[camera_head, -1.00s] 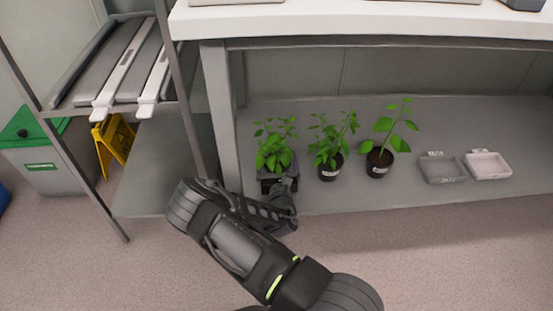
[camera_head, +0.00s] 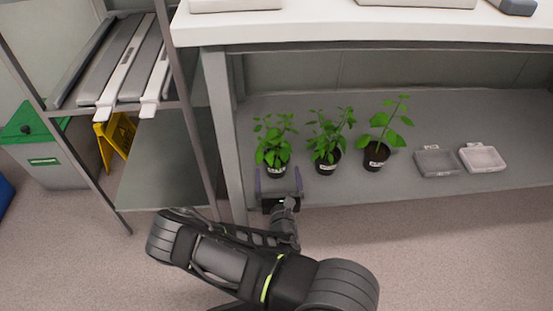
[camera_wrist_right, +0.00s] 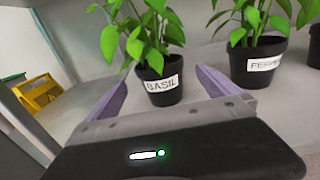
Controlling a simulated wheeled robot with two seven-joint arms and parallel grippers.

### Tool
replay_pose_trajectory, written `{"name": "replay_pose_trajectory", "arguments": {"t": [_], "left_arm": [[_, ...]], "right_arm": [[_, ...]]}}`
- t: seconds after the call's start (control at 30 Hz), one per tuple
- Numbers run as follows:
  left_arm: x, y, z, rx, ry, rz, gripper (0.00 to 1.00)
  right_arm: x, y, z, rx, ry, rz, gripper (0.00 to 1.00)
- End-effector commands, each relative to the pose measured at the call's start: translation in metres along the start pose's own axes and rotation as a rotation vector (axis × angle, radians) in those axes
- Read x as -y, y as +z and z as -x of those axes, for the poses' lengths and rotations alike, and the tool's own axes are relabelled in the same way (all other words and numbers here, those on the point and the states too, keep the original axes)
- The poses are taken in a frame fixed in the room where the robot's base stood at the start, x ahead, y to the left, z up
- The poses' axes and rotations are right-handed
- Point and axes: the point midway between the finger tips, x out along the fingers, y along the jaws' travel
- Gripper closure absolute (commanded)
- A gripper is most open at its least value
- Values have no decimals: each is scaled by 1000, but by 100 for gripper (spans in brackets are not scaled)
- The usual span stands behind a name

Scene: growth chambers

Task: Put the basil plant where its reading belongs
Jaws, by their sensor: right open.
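The basil plant (camera_head: 273,145) stands upright in a black pot on the lower shelf, leftmost of three potted plants. Its white label reads BASIL in the right wrist view (camera_wrist_right: 162,84). My right gripper (camera_head: 279,176) is open in front of the pot. In the right wrist view its two purple fingers (camera_wrist_right: 158,90) point toward the pot, one on each side, and nothing is held. The pot looks just beyond the fingertips. My left gripper is not in view.
A second plant (camera_head: 328,140), with a label partly readable as "PE...", and a third plant (camera_head: 378,145) stand to the right. A grey tray (camera_head: 436,162) and a whitish tray (camera_head: 483,158) lie farther right. The shelf leg (camera_head: 222,130) is close on the left.

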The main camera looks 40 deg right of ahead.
Motion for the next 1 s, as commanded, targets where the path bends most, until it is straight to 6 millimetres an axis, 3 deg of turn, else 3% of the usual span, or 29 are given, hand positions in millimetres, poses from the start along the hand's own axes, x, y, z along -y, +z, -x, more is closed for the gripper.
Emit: {"name": "replay_pose_trajectory", "arguments": {"t": [0.1, 0.23, 0.83, 1.0], "left_arm": [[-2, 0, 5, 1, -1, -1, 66], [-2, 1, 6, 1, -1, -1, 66], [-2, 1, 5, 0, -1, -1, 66], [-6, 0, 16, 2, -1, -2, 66]], "right_arm": [[0, 1, 16, -2, 1, 2, 0], [0, 0, 23, 1, 0, 0, 0], [0, 0, 23, 0, -1, -1, 0], [6, 2, 27, -35, -25, -47, 0]]}}
